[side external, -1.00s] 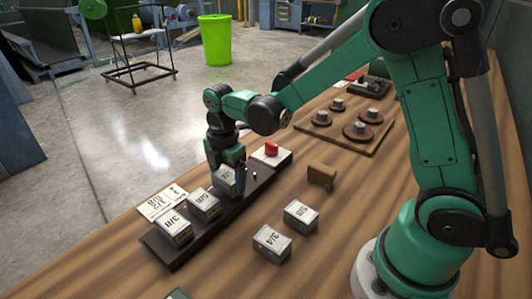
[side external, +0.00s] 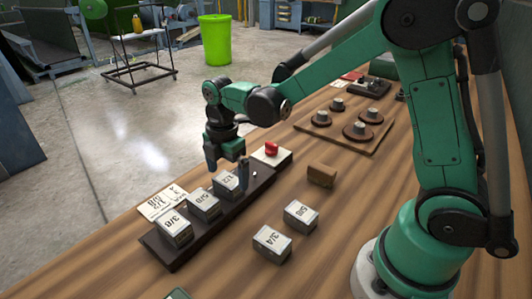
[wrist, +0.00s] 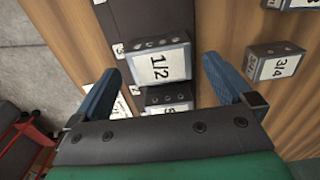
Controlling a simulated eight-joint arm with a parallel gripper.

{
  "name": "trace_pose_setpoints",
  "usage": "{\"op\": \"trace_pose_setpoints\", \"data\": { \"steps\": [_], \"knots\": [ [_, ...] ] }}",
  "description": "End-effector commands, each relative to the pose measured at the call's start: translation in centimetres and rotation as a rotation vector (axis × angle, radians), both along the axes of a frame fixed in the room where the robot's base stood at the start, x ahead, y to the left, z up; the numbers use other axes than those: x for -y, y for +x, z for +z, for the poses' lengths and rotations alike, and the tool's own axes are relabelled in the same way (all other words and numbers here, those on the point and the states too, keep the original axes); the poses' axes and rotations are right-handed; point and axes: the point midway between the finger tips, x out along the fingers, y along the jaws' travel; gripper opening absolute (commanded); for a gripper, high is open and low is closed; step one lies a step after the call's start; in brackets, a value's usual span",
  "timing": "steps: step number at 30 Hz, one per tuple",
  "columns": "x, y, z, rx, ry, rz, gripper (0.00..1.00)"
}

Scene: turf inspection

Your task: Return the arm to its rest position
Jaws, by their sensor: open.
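My gripper (side external: 228,174) is open and empty, just above the block marked 1/2 (side external: 226,184) on the dark rack (side external: 160,246). In the wrist view the blue fingers of my gripper (wrist: 165,85) stand apart on either side, with the 1/2 block (wrist: 160,64) between and beyond them. My green and black arm reaches out over the wooden table. The 1/2 block stands in line with the blocks marked 5/8 (side external: 203,205) and 3/8 (side external: 175,228) on the rack.
Blocks marked 5/8 (side external: 300,216) and 3/4 (side external: 271,243) stand loose on the table (side external: 330,235). A brown block (side external: 321,175), a red knob (side external: 271,149) and a board with round weights (side external: 330,136) are nearby. A paper list (side external: 155,206) lies beside the rack.

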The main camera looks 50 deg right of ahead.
Motion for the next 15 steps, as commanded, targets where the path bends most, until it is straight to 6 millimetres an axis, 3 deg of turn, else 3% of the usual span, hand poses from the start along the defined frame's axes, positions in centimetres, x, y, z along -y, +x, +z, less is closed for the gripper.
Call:
{"op": "trace_pose_setpoints", "data": {
  "steps": [6,15],
  "knots": [
    [0.0,0.0,2.6,0.0,0.0,0.0,1.0],
    [0.0,0.0,3.2,0.0,0.0,-0.001,1.0]
  ]
}}
